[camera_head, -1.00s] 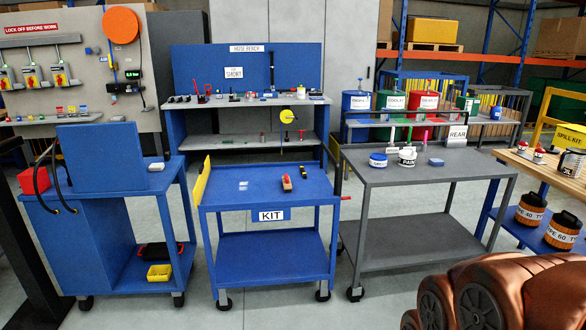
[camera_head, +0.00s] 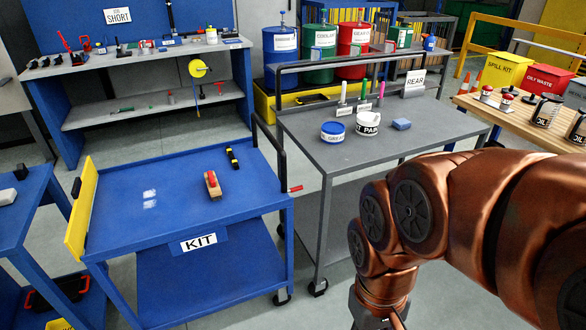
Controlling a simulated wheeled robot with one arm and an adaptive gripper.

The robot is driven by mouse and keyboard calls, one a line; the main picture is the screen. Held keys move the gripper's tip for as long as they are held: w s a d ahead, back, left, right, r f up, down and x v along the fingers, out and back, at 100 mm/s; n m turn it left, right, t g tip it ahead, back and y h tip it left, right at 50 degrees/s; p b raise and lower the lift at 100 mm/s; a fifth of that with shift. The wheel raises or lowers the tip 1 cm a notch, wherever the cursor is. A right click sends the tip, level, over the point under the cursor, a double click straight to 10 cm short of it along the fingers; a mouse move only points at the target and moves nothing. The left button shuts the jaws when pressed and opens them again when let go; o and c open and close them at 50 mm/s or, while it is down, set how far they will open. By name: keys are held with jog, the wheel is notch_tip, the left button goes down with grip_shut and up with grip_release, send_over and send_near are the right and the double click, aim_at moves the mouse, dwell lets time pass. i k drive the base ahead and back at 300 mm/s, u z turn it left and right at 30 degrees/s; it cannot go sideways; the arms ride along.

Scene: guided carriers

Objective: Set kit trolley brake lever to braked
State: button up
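The blue kit trolley (camera_head: 150,228) with a white KIT sign (camera_head: 199,242) stands at left centre. A small lever with a red tip (camera_head: 295,188) sticks out at its right side, near the corner post; I take it for the brake lever, but cannot read its setting. On the trolley top lie a red and wooden block-like item (camera_head: 212,184) and a black and yellow item (camera_head: 232,157). My copper-coloured arm reaches in from the right. My gripper (camera_head: 378,322) is cut off at the bottom edge, right of the trolley and apart from it; its fingers are not visible.
A grey REAR trolley (camera_head: 330,172) stands close on the right, with a grease tub (camera_head: 333,132), a second tub (camera_head: 368,123) and a blue block (camera_head: 401,124). A blue bench stands behind. A narrow floor gap separates the two trolleys.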

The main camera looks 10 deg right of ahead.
aim_at(298, 188)
jog(key=z, duration=0.1)
jog(key=i, duration=1.05)
jog(key=z, duration=0.9)
jog(key=k, duration=1)
jog(key=u, duration=1.35)
jog(key=i, duration=0.9)
